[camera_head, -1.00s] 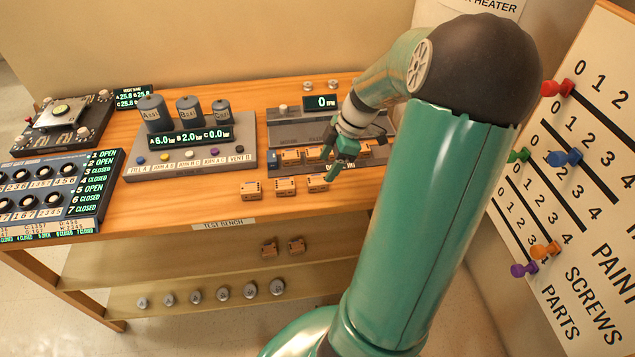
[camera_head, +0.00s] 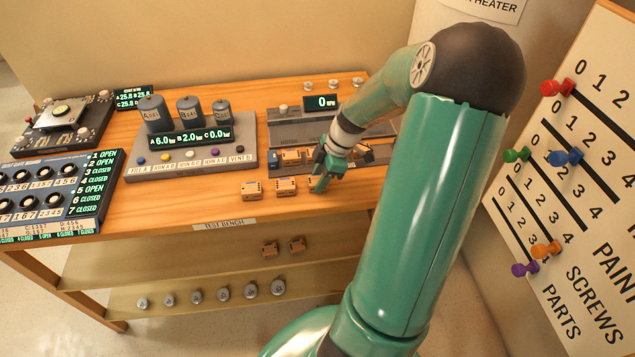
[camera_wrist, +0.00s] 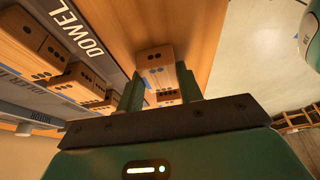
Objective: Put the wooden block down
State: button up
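Small wooden blocks with dark dots stand in a row near the front of the test bench: one at the left (camera_head: 250,190) and one in the middle (camera_head: 286,187). My gripper (camera_head: 319,186) is low over the right end of this row and mostly hides the spot there. In the wrist view my gripper (camera_wrist: 160,88) has its two green fingers apart, with a wooden block (camera_wrist: 169,96) between them. A narrow gap seems to show beside the left finger. Contact of fingers with the block is hard to see.
The bench front strip (camera_head: 200,205) left of the row is clear.

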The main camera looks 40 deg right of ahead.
jog(key=shift+c, duration=1.4)
